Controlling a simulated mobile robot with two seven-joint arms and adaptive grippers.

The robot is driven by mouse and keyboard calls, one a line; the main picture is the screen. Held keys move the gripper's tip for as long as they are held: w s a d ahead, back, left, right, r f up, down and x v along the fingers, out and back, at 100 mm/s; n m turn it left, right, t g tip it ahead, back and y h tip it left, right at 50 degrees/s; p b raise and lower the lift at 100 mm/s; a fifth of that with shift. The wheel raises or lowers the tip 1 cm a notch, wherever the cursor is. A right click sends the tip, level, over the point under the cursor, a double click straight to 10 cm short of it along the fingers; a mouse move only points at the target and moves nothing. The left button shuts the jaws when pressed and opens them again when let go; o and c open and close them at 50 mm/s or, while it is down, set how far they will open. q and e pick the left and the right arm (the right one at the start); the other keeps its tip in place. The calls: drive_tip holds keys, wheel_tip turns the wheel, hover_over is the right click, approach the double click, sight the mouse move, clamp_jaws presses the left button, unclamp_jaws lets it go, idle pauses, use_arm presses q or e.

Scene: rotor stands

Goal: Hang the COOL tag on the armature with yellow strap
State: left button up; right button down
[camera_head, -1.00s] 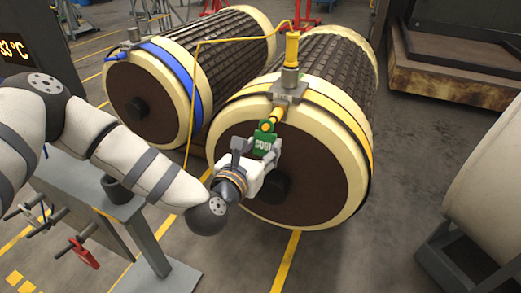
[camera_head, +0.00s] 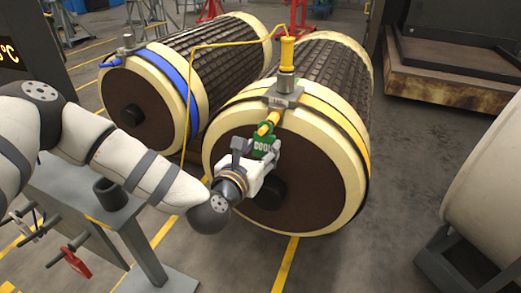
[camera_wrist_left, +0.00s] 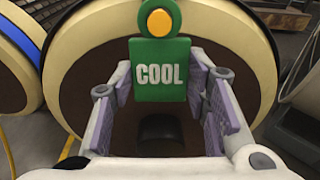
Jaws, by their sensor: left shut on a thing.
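The armature with the yellow strap (camera_head: 330,108) lies on the right of the pair, its round brown end facing me. A grey clamp (camera_head: 284,97) on its top rim carries a yellow peg (camera_head: 271,120) pointing towards me. My left gripper (camera_head: 262,160) is shut on the green COOL tag (camera_head: 263,146) and holds it upright at the peg's front end. In the left wrist view the tag (camera_wrist_left: 160,75) stands between the fingers (camera_wrist_left: 160,100), and a yellow round end fills its hole. I cannot tell how far the peg reaches through. My right gripper is not in view.
The armature with the blue strap (camera_head: 178,78) lies to the left. A grey stand (camera_head: 135,225) with a red tag (camera_head: 76,264) on a hook is at the lower left. A pale drum (camera_head: 490,175) stands at the right. A yellow cable (camera_head: 225,43) arches over the armatures.

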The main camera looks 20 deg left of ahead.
use_arm(q)
drive_tip(key=shift+f, duration=0.25)
drive_tip(key=o, duration=1.2)
drive_tip(key=shift+o, duration=0.2)
drive_tip(key=shift+s, duration=0.1)
drive_tip(key=shift+s+r+p, duration=0.25)
drive_tip(key=shift+s+p, duration=0.15)
drive_tip(key=shift+s, duration=0.7)
drive_tip(key=shift+s+r+p, duration=0.25)
drive_tip(key=shift+s+p, duration=0.1)
drive_tip(key=shift+s, duration=0.75)
drive_tip(key=shift+s+r+p, duration=0.15)
drive_tip(key=shift+s+p, duration=0.15)
drive_tip(key=shift+s, duration=0.8)
drive_tip(key=shift+s+r+p, duration=0.1)
drive_tip(key=shift+s+p, duration=0.2)
drive_tip(key=shift+s, duration=0.8)
